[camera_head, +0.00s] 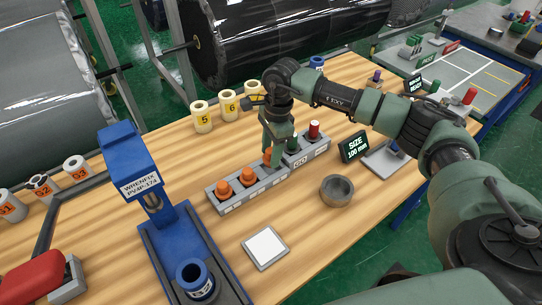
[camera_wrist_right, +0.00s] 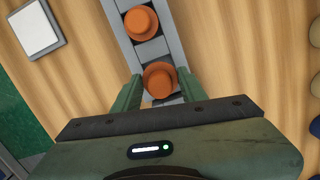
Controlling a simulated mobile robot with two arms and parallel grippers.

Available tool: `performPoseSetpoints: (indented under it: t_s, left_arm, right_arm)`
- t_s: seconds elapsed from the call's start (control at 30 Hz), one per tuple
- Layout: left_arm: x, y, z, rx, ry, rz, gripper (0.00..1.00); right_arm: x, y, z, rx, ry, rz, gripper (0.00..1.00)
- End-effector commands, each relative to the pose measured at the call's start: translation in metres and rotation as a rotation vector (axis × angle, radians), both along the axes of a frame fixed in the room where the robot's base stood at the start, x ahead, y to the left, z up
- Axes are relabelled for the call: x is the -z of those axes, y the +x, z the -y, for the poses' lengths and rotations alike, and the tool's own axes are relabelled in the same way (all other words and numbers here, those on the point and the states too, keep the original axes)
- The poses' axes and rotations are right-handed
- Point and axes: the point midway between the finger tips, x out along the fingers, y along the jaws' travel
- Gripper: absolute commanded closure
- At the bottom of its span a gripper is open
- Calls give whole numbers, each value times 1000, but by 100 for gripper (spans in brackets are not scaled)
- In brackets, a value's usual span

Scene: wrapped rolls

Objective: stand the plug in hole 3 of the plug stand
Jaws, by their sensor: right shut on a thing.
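The plug stand (camera_head: 232,204) is a long grey block on the wooden table. My right gripper (camera_head: 270,152) points down over the stand between the orange and green plugs. It is shut on another orange plug (camera_wrist_right: 160,78), whose round top shows between the fingers in the wrist view. I cannot tell whether this plug is seated in its hole or just above it. My left gripper is not in view.
A blue press (camera_head: 140,165) stands left of the stand. A white square pad (camera_head: 265,247) and a grey bowl (camera_head: 337,190) lie in front. A black size sign (camera_head: 354,147) stands to the right.

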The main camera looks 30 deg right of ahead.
Motion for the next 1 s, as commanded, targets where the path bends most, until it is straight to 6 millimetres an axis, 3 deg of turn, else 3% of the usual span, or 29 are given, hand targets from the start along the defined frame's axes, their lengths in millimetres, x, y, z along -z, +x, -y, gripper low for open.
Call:
performPoseSetpoints:
  t_s: [0.2, 0.6, 0.63, 0.67, 0.7, 1.0]
  left_arm:
    - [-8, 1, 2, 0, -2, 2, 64]
    - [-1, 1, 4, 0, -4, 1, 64]
    - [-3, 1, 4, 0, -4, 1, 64]
    - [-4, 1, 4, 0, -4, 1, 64]
    - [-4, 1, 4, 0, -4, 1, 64]
    - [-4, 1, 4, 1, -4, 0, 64]
  right_arm:
    - [26, 0, 0, 0, 0, -1, 98]
    - [33, 0, 0, 0, 0, 0, 98]
    - [31, 0, 0, 0, 0, 0, 50]
    - [31, 0, 0, 0, 0, 0, 41]
    - [31, 0, 0, 0, 0, 0, 36]
    - [30, 0, 0, 0, 0, 0, 36]
